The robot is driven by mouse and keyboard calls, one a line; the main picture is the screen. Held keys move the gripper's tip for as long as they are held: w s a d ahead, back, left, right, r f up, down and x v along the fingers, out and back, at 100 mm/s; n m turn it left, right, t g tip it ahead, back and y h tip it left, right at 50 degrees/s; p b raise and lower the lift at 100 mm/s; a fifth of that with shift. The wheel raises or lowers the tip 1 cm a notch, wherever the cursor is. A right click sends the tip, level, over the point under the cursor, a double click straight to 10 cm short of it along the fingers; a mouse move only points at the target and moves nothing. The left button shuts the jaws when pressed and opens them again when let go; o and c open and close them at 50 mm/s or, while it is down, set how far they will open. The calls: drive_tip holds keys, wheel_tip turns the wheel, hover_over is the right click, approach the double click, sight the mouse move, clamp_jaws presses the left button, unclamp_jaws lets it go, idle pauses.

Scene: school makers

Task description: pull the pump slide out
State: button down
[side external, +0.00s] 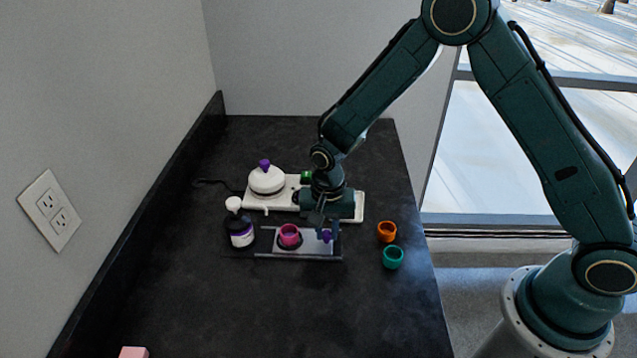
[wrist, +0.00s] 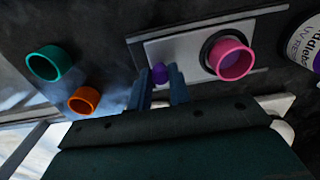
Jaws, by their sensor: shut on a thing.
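The pump slide (side external: 312,245) is a light grey plate lying between dark rails on the black counter, with a purple knob (side external: 326,237) at its right end. A pink cup (side external: 289,235) sits on the plate in a dark ring. In the wrist view the plate (wrist: 182,48) and pink cup (wrist: 232,60) show clearly.
An orange cup (side external: 387,231) and a green cup (side external: 393,257) stand to the right of the slide. Behind it is a white base (side external: 285,198) with a white lidded pot (side external: 267,181). A pink block (side external: 133,352) lies at the front. The front counter is mostly clear.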

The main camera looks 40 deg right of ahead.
drive_tip(key=shift+s+d, duration=2.15)
drive_tip(key=c, duration=1.3)
unclamp_jaws()
drive_tip(key=shift+w+r, duration=0.1)
drive_tip(key=shift+r, duration=0.05)
drive_tip(key=shift+a+r, duration=0.1)
drive_tip(key=shift+r, duration=0.5)
wheel_tip(320, 180, up, 12)
drive_tip(key=shift+r, duration=0.15)
